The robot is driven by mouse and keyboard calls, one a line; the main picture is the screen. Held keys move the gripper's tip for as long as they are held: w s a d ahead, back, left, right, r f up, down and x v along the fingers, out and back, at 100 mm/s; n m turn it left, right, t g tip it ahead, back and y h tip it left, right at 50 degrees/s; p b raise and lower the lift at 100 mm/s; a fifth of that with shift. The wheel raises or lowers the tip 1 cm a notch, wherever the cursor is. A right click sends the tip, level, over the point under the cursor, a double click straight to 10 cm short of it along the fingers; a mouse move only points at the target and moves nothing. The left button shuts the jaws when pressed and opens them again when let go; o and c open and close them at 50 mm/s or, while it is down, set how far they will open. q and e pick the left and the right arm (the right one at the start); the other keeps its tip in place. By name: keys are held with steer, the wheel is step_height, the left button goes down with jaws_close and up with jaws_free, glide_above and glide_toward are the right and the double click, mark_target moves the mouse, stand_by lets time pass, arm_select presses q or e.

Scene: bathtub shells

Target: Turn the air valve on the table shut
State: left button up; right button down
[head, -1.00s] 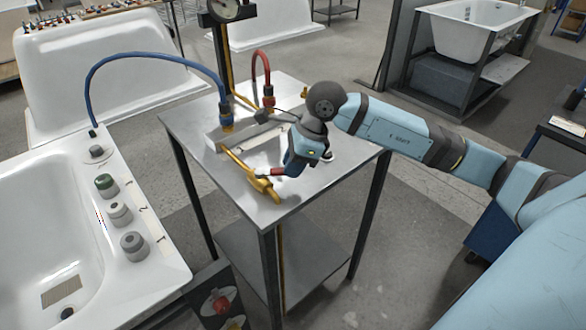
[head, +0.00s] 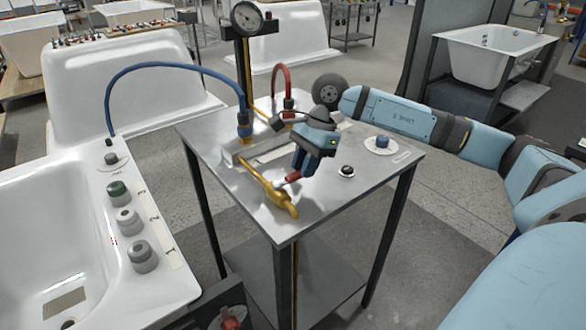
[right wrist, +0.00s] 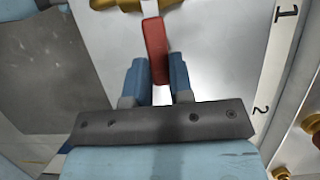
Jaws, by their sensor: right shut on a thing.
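The air valve is a yellow brass fitting (head: 284,203) at the front end of a yellow pipe (head: 258,178) on the metal table (head: 225,207). Its red lever handle (head: 293,177) sticks out from the fitting toward the back right. My right gripper (head: 297,170) comes down from above right and is shut on the handle. In the right wrist view the red handle (right wrist: 155,52) runs up from between the two blue fingers (right wrist: 157,78). The valve body is mostly cut off at the top there. My left gripper is not in view.
A blue hose (head: 175,66) and a red hose (head: 281,68) join fittings behind the valve. A pressure gauge (head: 247,17) stands on a post at the back. A black knob (head: 346,171) and a blue knob (head: 382,142) sit right of the gripper. A white tub (head: 35,230) stands left.

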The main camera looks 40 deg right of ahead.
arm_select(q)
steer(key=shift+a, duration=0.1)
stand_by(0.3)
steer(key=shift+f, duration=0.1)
arm_select(e)
steer(key=c, duration=1)
jaws_free()
arm_select(q)
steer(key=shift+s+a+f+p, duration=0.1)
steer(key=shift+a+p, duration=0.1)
steer(key=shift+p, duration=0.85)
arm_select(e)
steer(key=v, duration=1.4)
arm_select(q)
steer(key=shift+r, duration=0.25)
arm_select(e)
steer(key=shift+f, duration=0.1)
